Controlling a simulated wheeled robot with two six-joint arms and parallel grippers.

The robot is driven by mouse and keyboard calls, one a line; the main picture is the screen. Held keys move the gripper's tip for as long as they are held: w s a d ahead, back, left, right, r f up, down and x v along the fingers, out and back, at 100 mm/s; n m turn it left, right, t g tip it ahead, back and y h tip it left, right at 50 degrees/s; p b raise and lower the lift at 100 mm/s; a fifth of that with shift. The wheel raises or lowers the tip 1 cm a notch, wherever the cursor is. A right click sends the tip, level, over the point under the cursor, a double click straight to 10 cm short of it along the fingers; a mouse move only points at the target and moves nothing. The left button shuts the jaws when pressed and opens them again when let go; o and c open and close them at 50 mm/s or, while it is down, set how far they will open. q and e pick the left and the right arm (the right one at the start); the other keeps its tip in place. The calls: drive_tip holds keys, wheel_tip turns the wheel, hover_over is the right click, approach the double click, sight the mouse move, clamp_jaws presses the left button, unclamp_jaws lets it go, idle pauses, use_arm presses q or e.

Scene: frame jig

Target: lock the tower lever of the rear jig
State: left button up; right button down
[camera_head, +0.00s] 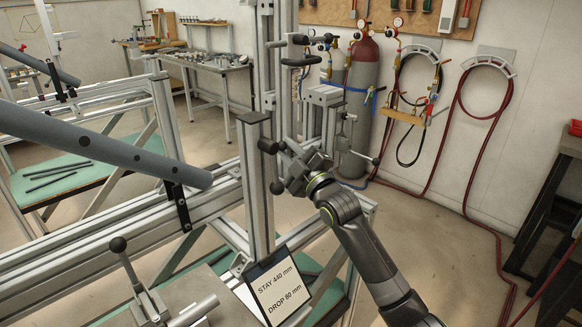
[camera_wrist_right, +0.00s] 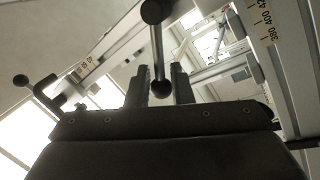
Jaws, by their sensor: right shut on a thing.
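The tower (camera_head: 255,195) of the jig is an upright aluminium profile with a dark cap, in the middle of the head view. A black knob (camera_head: 268,145) shows at its right side. My right gripper (camera_head: 286,168) is beside the tower, reaching in from the lower right. In the right wrist view, the tower lever (camera_wrist_right: 157,45) is a thin rod with a black ball at each end. The fingers of my right gripper (camera_wrist_right: 160,88) are shut around its near ball. The ball in the grip is partly hidden in the head view. My left gripper is not in view.
A card (camera_head: 277,289) reads STAY 440 mm, DROP 80 mm. Another ball-ended lever (camera_head: 127,262) stands at the front left. Gas bottles (camera_head: 361,95) and hoses stand behind.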

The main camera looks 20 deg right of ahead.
use_arm(q)
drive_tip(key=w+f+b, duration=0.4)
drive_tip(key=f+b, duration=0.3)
drive_tip(key=b, duration=0.1)
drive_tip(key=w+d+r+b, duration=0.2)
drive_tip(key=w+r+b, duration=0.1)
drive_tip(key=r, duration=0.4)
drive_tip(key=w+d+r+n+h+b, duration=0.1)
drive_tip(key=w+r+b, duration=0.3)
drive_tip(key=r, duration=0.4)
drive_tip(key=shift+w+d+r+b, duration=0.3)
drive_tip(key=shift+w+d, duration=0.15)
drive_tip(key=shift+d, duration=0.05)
use_arm(e)
drive_tip(key=f+n+y, duration=0.1)
drive_tip(key=n, duration=0.1)
drive_tip(key=f+n+y, duration=0.1)
drive_tip(key=n, duration=0.2)
drive_tip(key=f+n+y, duration=0.1)
drive_tip(key=n, duration=0.2)
drive_tip(key=shift+s+a+f, duration=0.1)
drive_tip(key=shift+a+f, duration=0.1)
drive_tip(key=shift+a, duration=0.05)
drive_tip(key=shift+y, duration=0.4)
drive_tip(key=shift+g, duration=0.3)
drive_tip(key=c, duration=1.7)
unclamp_jaws()
drive_tip(key=shift+o, duration=0.9)
drive_tip(key=shift+a, duration=0.15)
